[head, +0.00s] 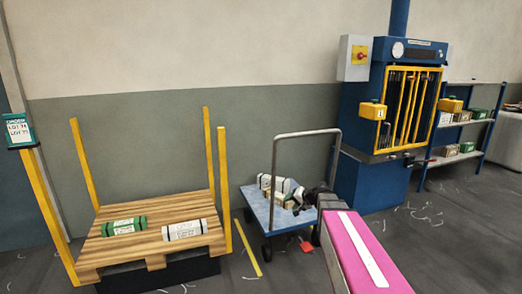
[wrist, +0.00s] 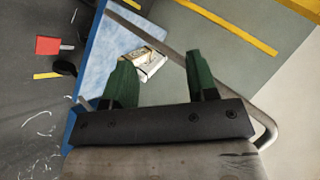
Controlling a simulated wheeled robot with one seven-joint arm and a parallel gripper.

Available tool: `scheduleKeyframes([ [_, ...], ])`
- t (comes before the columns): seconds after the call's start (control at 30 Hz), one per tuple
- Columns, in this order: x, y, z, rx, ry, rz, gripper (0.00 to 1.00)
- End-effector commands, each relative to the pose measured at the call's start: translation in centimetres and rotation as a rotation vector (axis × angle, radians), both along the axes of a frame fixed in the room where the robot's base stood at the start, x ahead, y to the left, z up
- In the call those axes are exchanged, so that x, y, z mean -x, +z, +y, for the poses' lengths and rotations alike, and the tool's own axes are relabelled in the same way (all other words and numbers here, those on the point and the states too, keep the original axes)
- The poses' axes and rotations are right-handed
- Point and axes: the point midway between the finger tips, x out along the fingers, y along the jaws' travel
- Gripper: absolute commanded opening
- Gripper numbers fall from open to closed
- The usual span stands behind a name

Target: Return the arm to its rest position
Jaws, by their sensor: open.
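My gripper (wrist: 158,58) is open, its two green fingers spread apart with nothing held between them in the wrist view. In the head view my arm, pink with a white stripe, reaches from the lower right toward the cart, and the dark gripper end is over the cart's right side, partly hiding it. The blue cart (head: 256,207) carries several small wrapped bundles or boxes. In the wrist view a white and tan box (wrist: 150,62) lies on the cart's bed beyond the fingers, apparently clear of them.
A wooden pallet (head: 165,215) with yellow posts holds a green bundle (head: 124,226) and a white bundle (head: 184,230). A blue machine (head: 375,185) with a yellow gate and a shelf rack (head: 470,125) stand behind right. The cart's grey handle (head: 307,134) rises beside my gripper. A red item (head: 306,246) lies on the floor.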

Motion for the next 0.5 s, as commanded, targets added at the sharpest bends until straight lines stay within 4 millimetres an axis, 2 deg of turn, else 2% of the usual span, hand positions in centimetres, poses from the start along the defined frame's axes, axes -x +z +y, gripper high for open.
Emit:
scheduleKeyframes([
  [0.03, 2.9, -1.6, 0.4, 0.069, 0.038, 0.049, 0.53],
  [0.17, 8.6, -5.5, 0.2, 0.260, 0.125, 0.175, 0.53],
  [0.3, 14.5, -8.5, -1.1, 0.468, 0.199, 0.309, 0.53],
  [0.4, 17.8, -9.8, -2.3, 0.599, 0.235, 0.387, 0.53],
  [0.5, 20.2, -10.5, -3.5, 0.700, 0.255, 0.445, 0.53],
])
